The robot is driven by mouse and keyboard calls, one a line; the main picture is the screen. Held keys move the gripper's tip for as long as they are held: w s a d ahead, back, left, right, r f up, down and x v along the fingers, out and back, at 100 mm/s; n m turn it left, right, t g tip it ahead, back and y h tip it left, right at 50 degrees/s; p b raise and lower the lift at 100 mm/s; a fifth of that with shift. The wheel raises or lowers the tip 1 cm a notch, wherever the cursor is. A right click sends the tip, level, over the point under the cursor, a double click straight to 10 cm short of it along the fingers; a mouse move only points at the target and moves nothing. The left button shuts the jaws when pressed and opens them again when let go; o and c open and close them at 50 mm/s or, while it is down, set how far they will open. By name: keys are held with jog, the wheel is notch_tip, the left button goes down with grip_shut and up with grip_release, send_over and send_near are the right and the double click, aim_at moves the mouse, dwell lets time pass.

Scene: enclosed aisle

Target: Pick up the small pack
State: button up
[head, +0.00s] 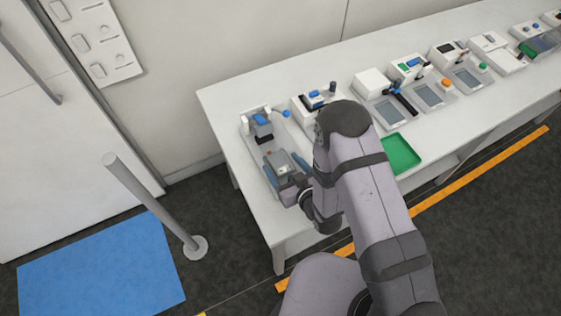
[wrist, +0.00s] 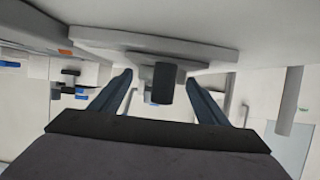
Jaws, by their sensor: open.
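My gripper (head: 283,163) is open at the left end of the white table, low over a pale station. In the wrist view its two dark blue fingers stand apart, and the gap between their tips (wrist: 163,75) shows a dark rounded block (wrist: 165,85) on a pale base. I cannot tell whether the block is between the fingers or beyond them, and no contact is visible. In the head view a dark block (head: 264,131) stands on the station just past the fingers. No label marks the small pack; the dark block may be it.
A green tray (head: 402,154) lies on the table (head: 215,97) right of my arm. Several similar stations line the table to the right. A grey post (head: 150,200) stands left of the table, near a blue floor mat (head: 100,268).

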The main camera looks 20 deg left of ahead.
aim_at(283, 167)
jog(key=c, duration=1.3)
jog(key=shift+r, duration=0.15)
jog(key=shift+r+b, duration=0.8)
jog(key=shift+r, duration=4.05)
